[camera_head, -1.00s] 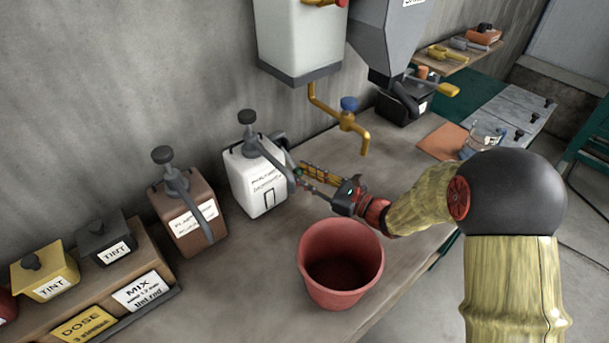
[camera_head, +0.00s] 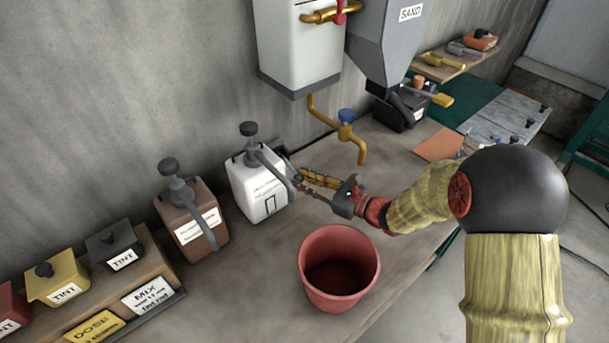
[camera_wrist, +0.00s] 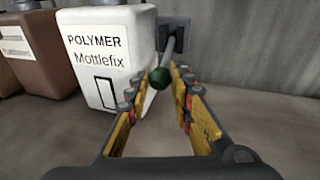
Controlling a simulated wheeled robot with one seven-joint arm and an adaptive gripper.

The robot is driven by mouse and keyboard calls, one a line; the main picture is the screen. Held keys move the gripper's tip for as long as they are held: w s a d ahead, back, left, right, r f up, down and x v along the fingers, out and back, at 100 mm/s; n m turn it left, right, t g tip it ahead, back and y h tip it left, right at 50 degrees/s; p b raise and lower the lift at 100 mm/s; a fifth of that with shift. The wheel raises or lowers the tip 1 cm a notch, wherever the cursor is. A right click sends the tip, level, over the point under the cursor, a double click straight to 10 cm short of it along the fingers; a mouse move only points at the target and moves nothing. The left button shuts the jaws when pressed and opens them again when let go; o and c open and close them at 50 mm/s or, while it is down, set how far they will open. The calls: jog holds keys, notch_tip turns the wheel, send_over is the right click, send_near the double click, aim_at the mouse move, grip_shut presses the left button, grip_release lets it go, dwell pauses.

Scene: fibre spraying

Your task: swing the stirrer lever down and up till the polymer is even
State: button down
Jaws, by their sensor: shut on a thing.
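The white polymer container (camera_head: 254,187), labelled POLYMER Mottlefix in the wrist view (camera_wrist: 97,55), stands on the bench against the wall. A dark grey pump head and spout are on its top. The stirrer lever (camera_wrist: 170,47) is a grey rod with a dark green ball knob (camera_wrist: 161,77), on a dark bracket at the container's right side. My gripper (camera_head: 300,181) is at that side. In the wrist view my gripper (camera_wrist: 160,88) has its yellow fingers on either side of the knob, shut on it. The polymer inside is hidden.
A red bucket (camera_head: 313,291) stands in front of my gripper. A brown container (camera_head: 192,230) is left of the polymer. A brass tap (camera_head: 354,137) hangs from the white tank (camera_head: 290,55) behind. Tint boxes line the left.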

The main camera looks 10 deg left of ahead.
jog(key=shift+r+g+h+p, duration=0.8)
jog(key=shift+r+h+p, duration=0.75)
jog(key=shift+p, duration=2.75)
notch_tip(320, 180, up, 6)
jog(key=p, duration=0.2)
send_over(301, 175)
jog(key=shift+s+d+f+m+y, duration=0.15)
jog(key=shift+d+f+m+y, duration=0.05)
jog(key=shift+d+m+y, duration=0.1)
jog(key=p, duration=0.1)
jog(key=r+h+p, duration=0.1)
jog(key=p, duration=0.1)
jog(key=shift+a+g, duration=0.2)
jog(key=shift+g, duration=0.1)
jog(key=p, duration=0.2)
jog(key=h+p, duration=0.1)
jog(key=p, duration=0.1)
jog(key=shift+w+a+r+m+g+p, duration=0.1)
jog(key=shift+w+a+m+g+p, duration=0.05)
jog(key=shift+w+m+g+p, duration=0.2)
jog(key=shift+h+p, duration=0.25)
jog(key=shift+p, duration=0.45)
jog(key=c, duration=2)
grip_release()
jog(key=o, duration=0.5)
jog(key=shift+s+f, duration=0.1)
jog(key=shift+f, duration=0.15)
jog(key=shift+c, duration=0.2)
